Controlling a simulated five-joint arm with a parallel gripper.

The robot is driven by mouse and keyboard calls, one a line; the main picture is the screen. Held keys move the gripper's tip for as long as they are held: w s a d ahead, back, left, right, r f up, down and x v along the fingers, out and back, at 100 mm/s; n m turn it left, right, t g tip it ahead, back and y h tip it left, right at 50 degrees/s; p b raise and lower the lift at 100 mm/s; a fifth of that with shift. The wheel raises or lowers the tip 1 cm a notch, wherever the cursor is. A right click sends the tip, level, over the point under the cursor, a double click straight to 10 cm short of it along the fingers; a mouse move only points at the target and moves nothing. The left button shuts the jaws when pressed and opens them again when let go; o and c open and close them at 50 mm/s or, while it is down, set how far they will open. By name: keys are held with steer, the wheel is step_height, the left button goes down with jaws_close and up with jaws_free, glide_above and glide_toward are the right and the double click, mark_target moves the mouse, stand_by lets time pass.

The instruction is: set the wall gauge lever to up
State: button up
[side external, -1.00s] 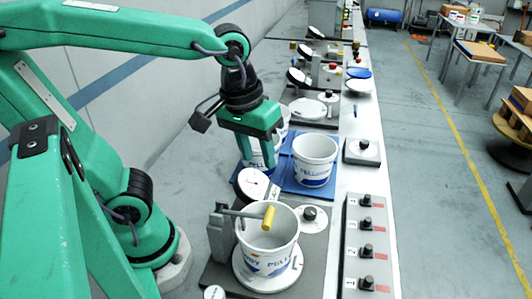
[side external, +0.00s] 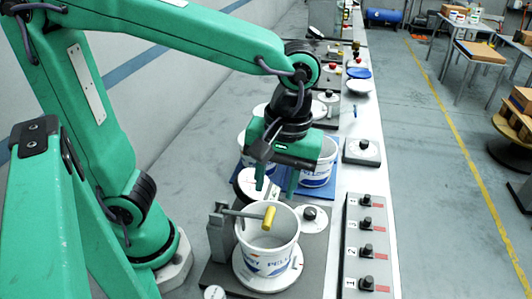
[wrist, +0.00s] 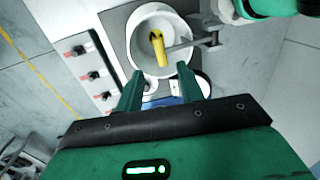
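The lever is a grey bar with a yellow handle (side external: 269,218). In the side view it reaches right from a grey post, roughly level, over the mouth of a white bucket (side external: 268,248). In the wrist view the yellow handle (wrist: 160,50) lies just beyond my fingertips, in line with the gap between them. My gripper (side external: 276,190) is open and empty, pointing down, above and behind the handle in the side view. It also shows in the wrist view (wrist: 160,77). A round white gauge (side external: 248,184) with a red mark sits behind the lever, partly covered by a finger.
Other white buckets (side external: 318,172) stand on a blue mat behind my gripper. A panel (side external: 355,262) with several numbered black knobs lies to the right. A single-knob box (side external: 362,151) stands farther back. The floor beyond the bench is clear nearby.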

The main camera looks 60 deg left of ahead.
mark_target(269, 215)
steer(key=shift+s+a+f, duration=0.1)
steer(key=shift+f, duration=1.1)
steer(key=shift+s+a+f, duration=0.1)
steer(key=shift+a+f, duration=0.05)
steer(key=shift+f, duration=1.1)
steer(key=shift+s+a+f, duration=0.1)
steer(key=shift+f, duration=1.1)
jaws_close()
